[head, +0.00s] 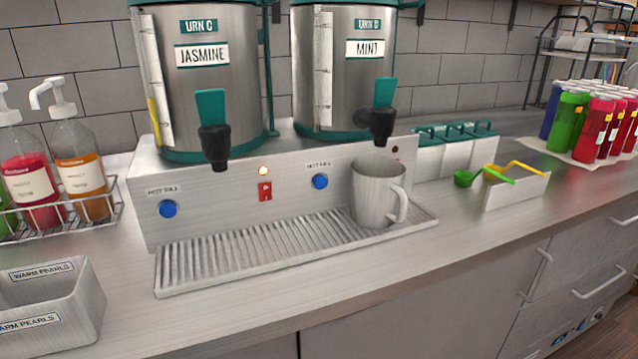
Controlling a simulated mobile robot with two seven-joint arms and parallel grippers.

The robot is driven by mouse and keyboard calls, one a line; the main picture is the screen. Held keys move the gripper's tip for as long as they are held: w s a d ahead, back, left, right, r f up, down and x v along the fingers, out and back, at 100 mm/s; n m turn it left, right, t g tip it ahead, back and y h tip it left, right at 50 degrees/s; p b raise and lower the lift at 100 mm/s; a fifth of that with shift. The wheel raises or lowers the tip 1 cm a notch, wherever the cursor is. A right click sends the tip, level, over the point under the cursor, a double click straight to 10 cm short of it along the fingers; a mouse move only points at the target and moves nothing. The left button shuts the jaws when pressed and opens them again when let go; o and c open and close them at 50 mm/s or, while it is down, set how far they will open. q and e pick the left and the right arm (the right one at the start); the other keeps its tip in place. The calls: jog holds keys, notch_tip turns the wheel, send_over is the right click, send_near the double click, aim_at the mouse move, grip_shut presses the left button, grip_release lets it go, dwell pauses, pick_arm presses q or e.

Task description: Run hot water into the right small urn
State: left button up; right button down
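The left urn (225,110) is labelled URN C and JASMINE. The steel base (235,185) carries a blue HOT FILL button (320,181) under the right urn and another blue button (168,209) under the left. A red switch (265,190) sits between them, below a small pale light (263,171). Neither gripper is in view.
A metal mug (375,195) stands on the drip tray (240,258) below the right tap. Syrup pump bottles (78,170) and a WARM PEARLS bin (60,310) are left. Teal-lidded canisters (452,155), scoops (468,179) and colored bottles (600,120) are right.

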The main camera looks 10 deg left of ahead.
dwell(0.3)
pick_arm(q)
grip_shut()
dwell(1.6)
